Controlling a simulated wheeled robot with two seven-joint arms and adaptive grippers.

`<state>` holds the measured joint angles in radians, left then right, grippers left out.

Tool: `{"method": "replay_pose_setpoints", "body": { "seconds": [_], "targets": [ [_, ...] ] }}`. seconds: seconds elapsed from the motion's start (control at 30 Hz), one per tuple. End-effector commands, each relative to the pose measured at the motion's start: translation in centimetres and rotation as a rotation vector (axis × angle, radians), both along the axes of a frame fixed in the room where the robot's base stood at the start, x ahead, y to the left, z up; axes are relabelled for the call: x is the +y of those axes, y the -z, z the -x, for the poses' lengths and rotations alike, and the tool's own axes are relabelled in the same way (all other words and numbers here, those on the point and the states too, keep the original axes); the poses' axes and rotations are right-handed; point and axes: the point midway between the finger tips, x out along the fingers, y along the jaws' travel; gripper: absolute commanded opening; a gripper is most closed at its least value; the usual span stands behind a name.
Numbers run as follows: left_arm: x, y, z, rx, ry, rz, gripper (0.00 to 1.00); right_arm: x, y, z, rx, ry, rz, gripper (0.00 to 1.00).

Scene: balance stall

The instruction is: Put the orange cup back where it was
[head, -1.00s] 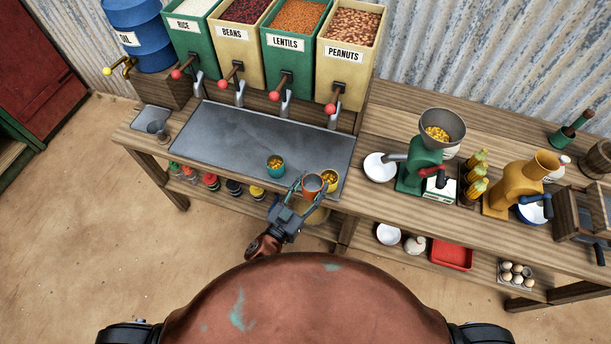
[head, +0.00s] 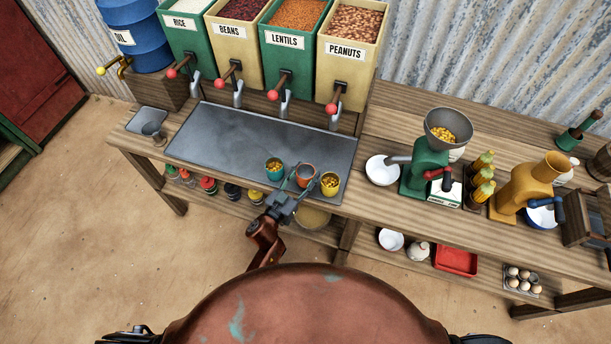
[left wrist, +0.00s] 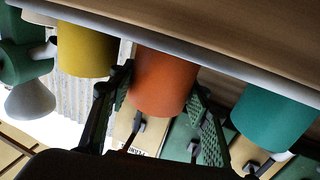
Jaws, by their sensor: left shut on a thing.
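The orange cup (head: 305,175) is at the front right of the grey metal tray (head: 240,147), between a teal cup (head: 273,170) and a yellow cup (head: 330,184). My left gripper (head: 299,184) is shut on the orange cup from the front. In the left wrist view the orange cup (left wrist: 165,82) is between the two fingers, with the yellow cup (left wrist: 86,48) and the teal cup (left wrist: 272,118) on either side. The teal and yellow cups hold yellow grains; the orange cup's inside looks empty. Whether its base touches the tray is hard to tell. My right gripper is not in view.
Dispensers for rice, beans, lentils and peanuts (head: 352,45) stand behind the tray. To the right are a white bowl (head: 382,168), a green grinder (head: 419,175) and an orange grinder (head: 520,184). The tray's middle and left are clear.

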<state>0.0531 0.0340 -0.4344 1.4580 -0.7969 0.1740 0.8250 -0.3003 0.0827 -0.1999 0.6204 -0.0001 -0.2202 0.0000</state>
Motion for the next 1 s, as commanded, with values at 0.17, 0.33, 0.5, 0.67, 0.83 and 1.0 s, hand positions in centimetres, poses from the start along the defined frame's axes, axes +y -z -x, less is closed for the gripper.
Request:
{"method": "replay_pose_setpoints", "body": {
  "seconds": [0.17, 0.33, 0.5, 0.67, 0.83, 1.0],
  "targets": [
    [0.0, 0.8, 0.0, -0.003, 0.000, -0.001, 0.17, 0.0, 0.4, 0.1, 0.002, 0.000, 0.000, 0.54],
    [0.0, 0.9, 0.0, -0.003, 0.000, -0.001, 0.17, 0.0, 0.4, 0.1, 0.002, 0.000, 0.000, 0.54],
    [0.0, 1.2, 0.0, -0.001, 0.000, 0.000, 0.48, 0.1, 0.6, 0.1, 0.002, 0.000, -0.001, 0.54],
    [0.0, 1.2, 0.0, -0.002, 0.000, -0.001, 0.52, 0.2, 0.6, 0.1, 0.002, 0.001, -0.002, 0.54],
    [0.0, 1.1, 0.0, -0.002, 0.000, -0.001, 0.52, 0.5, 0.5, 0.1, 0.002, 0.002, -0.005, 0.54],
    [0.7, 0.9, 1.0, 0.000, -0.001, -0.002, 0.52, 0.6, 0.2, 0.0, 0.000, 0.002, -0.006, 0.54]
  ]
}}
